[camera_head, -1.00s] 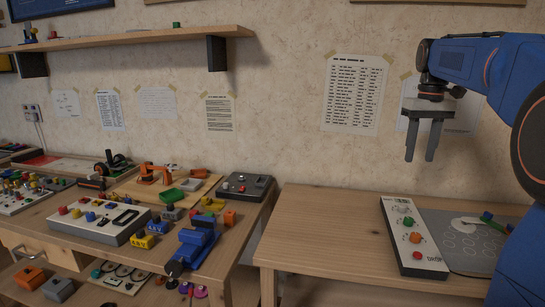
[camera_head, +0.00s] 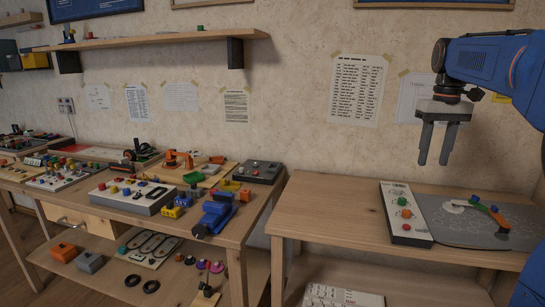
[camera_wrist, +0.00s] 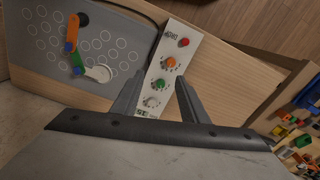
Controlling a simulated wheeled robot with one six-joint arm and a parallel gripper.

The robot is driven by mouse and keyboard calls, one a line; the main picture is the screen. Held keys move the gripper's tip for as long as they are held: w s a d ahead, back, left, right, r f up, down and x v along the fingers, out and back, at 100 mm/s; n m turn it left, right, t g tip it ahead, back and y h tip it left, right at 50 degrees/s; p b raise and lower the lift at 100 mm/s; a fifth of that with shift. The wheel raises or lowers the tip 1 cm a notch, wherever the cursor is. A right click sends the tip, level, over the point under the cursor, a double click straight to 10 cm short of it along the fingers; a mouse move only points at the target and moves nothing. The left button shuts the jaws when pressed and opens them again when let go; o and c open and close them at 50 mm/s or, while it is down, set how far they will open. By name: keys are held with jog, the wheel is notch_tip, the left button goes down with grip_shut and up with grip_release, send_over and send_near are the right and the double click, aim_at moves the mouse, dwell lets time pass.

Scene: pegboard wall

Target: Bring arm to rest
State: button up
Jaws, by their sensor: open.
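My gripper (camera_head: 434,145) hangs in the air at the right of the head view, in front of the papered wall. Its two grey fingers point down and stand apart, with nothing between them. In the wrist view my gripper (camera_wrist: 157,92) shows the same spread fingers, above the right-hand table. Below it lies a white panel (camera_head: 404,218) with red, orange and green buttons, which also shows in the wrist view (camera_wrist: 157,100). My blue arm reaches in from the right edge.
The right table (camera_head: 330,210) has clear wood at its left. A grey board (camera_head: 460,228) carries a jointed coloured linkage (camera_head: 490,214). The left table (camera_head: 110,202) is crowded with panels and small parts. A shelf (camera_head: 150,40) juts from the wall above it.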

jog(key=s+a+f+t, duration=0.1)
jog(key=s+a+f, duration=0.35)
jog(key=s, duration=0.35)
jog(key=s+a+f+t, duration=0.1)
jog(key=s+a+f, duration=0.3)
jog(key=s+a, duration=0.25)
jog(key=s+a+f+t, duration=0.2)
jog(key=s+a+f, duration=0.2)
jog(key=s+f, duration=1)
jog(key=shift+s+f+t, duration=0.3)
jog(key=shift+s+f, duration=0.05)
jog(key=shift+f, duration=0.3)
